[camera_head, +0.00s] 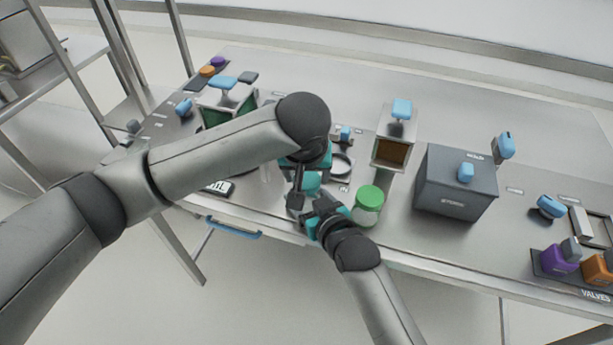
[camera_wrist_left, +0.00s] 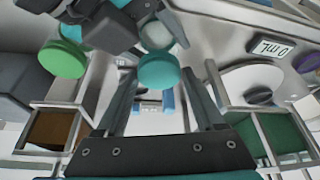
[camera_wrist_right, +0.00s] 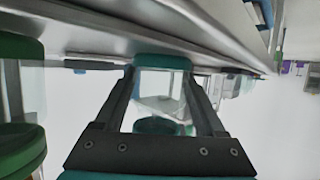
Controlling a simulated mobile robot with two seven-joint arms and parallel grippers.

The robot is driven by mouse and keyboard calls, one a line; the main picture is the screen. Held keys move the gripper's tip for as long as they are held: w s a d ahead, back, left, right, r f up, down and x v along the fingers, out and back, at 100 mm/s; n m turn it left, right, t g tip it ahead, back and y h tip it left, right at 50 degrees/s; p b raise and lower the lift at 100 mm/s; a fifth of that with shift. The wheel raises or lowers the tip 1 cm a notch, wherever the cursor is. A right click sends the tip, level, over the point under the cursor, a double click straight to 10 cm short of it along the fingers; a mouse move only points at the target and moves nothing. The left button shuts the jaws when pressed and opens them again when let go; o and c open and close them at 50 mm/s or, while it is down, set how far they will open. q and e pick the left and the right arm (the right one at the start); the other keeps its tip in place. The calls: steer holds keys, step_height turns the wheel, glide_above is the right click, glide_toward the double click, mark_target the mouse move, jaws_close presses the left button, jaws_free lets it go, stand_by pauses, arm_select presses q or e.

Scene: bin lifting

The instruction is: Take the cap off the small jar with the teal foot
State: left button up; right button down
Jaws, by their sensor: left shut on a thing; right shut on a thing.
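The small jar (camera_wrist_right: 162,90) has a clear body and a teal foot (camera_wrist_right: 162,62), and shows upside down in the right wrist view. My right gripper (camera_wrist_right: 162,74) is shut on the jar near its foot, by the table's front edge. The jar's teal cap (camera_wrist_left: 158,71) shows round in the left wrist view, between the fingertips of my left gripper (camera_wrist_left: 158,82), which is shut on it. In the head view my left gripper (camera_head: 299,196) is just above my right gripper (camera_head: 316,217). The arms hide most of the jar there, and I cannot tell whether the cap still touches it.
A green-capped jar (camera_head: 369,198) stands close right of my right gripper. A dark grey box (camera_head: 455,185) and an open-fronted box (camera_head: 391,145) stand farther right. A green-sided box (camera_head: 216,108) is at the left. The table's front edge (camera_head: 440,273) runs close by.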

mark_target(307, 181)
arm_select(q)
steer(key=shift+r, duration=0.4)
steer(key=shift+r, duration=2)
arm_select(e)
jaws_free()
steer(key=shift+s, duration=0.1)
